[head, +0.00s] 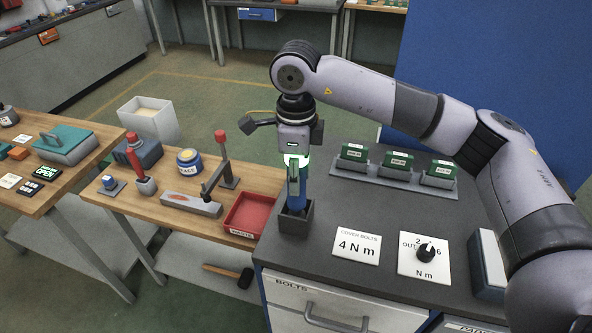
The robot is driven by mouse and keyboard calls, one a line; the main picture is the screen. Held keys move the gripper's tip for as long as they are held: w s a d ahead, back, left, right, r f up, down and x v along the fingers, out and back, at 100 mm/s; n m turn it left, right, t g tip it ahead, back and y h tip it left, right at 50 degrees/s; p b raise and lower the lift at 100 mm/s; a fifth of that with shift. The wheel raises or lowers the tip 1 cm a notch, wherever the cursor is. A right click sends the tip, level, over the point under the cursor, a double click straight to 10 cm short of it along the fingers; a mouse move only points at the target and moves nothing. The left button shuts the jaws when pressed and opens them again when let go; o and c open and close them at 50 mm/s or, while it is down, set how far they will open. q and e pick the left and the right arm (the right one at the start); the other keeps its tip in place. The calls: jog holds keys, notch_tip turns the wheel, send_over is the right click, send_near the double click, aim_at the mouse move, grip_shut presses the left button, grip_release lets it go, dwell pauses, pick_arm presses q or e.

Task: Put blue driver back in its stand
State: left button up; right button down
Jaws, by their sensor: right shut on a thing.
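The blue driver (299,194) is upright at the left end of the dark grey worktop. Its lower end is inside the small dark square stand (295,219), whose walls hide the tip. My right gripper (294,176) points down from above and is shut on the upper part of the driver. The fingers and a bright glow cover part of the driver, so I cannot tell how deep it sits. My left gripper is out of the head view.
Right of the stand are a "4 N m" card (357,246) and a dial plate (425,258). Green boxes sit in a grey rack (394,174) behind. A red tray (252,214) and a clamp post (224,165) stand on the wooden bench at left.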

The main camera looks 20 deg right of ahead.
jog(key=c, duration=1.2)
grip_release()
jog(key=shift+r, duration=0.2)
notch_tip(320, 180, up, 11)
jog(key=shift+f+b, duration=0.2)
jog(key=shift+b, duration=1.05)
jog(key=shift+s+r, duration=0.1)
jog(key=shift+r, duration=0.5)
